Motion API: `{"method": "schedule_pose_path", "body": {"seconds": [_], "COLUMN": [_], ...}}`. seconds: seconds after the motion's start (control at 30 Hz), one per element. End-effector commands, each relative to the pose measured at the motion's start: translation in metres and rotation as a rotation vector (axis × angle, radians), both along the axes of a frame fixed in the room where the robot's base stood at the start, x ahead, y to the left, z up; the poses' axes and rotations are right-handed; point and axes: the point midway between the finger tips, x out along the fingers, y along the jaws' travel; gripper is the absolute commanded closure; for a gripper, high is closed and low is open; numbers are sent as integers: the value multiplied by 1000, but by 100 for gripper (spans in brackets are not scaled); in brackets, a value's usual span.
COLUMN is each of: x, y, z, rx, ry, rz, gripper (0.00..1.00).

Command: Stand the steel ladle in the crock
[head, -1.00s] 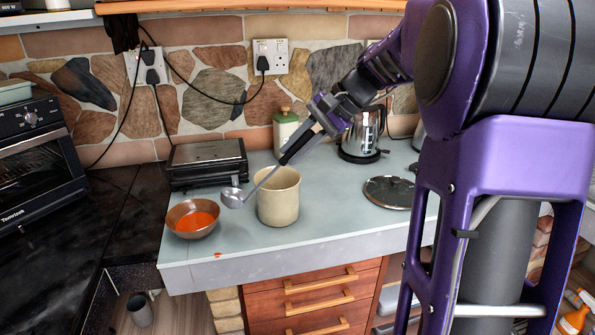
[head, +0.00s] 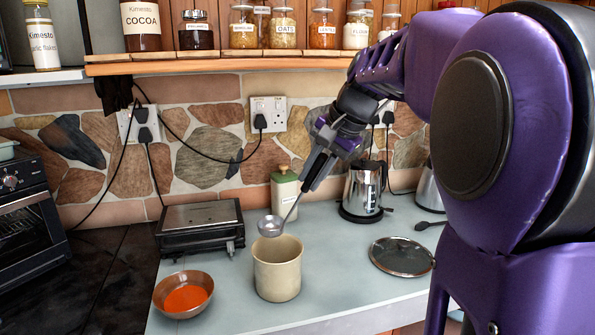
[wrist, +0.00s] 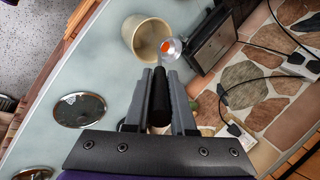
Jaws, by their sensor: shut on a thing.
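My gripper (head: 310,182) is shut on the black handle of the steel ladle (head: 271,226) and holds it tilted, bowl end down and to the left. The ladle's bowl hangs just above the rim of the cream crock (head: 277,272) in the head view. In the wrist view, the handle (wrist: 160,97) lies between the two fingers, and the bowl (wrist: 172,50) overlaps the right edge of the crock (wrist: 139,35). An orange patch shows in the ladle's bowl. The crock stands upright on the counter.
A brown bowl (head: 159,297) of orange liquid stands left of the crock. A kettle (head: 362,188) and a glass lid (head: 400,257) are to the right.

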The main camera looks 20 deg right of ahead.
Motion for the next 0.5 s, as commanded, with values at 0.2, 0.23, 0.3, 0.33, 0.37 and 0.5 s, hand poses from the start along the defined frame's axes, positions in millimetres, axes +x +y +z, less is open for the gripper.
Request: {"method": "schedule_pose_path", "body": {"seconds": [0.2, 0.23, 0.3, 0.33, 0.37, 0.5], "x": [0, 0, 0, 0, 0, 0], "y": [0, 0, 0, 0, 0, 0], "z": [-22, -24, -30, -32, -35, -46], "rx": [0, -1, -1, 0, 0, 0], "ry": [0, -1, -1, -1, -1, -1], "rz": [0, 0, 0, 0, 0, 0], "gripper": [100, 100, 100, 100, 100, 100]}}
